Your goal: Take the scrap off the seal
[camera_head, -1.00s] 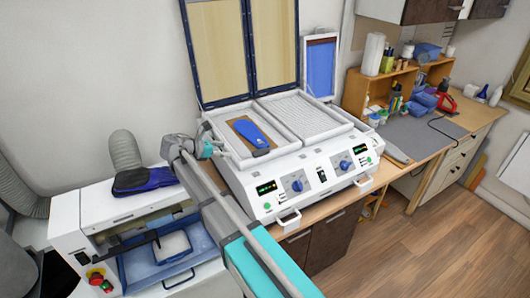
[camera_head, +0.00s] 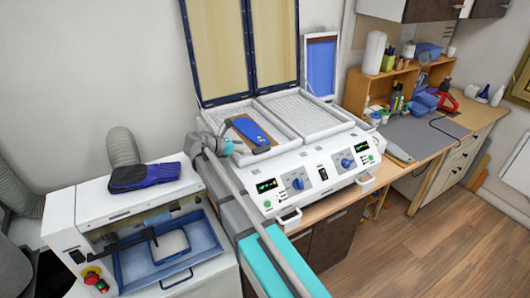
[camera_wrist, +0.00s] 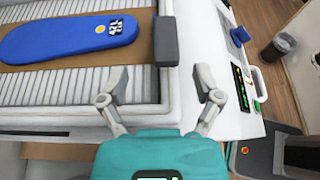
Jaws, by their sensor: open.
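A dark grey scrap (camera_wrist: 167,40), a small block, lies across the pale rim seal (camera_wrist: 166,88) of the press bed in the wrist view. My gripper (camera_wrist: 162,80) is open and empty. Its two fingertips are spread to the left and right, just short of the scrap's near end, with the scrap roughly centred between their lines. In the head view my gripper (camera_head: 226,130) is at the front left of the press's left bed.
A blue insole (camera_head: 254,131) lies on a brown board in the left bed; it also shows in the wrist view (camera_wrist: 70,37). The press lids (camera_head: 222,50) stand open behind. A white machine (camera_head: 70,215) with a dark blue piece on top stands left of the press.

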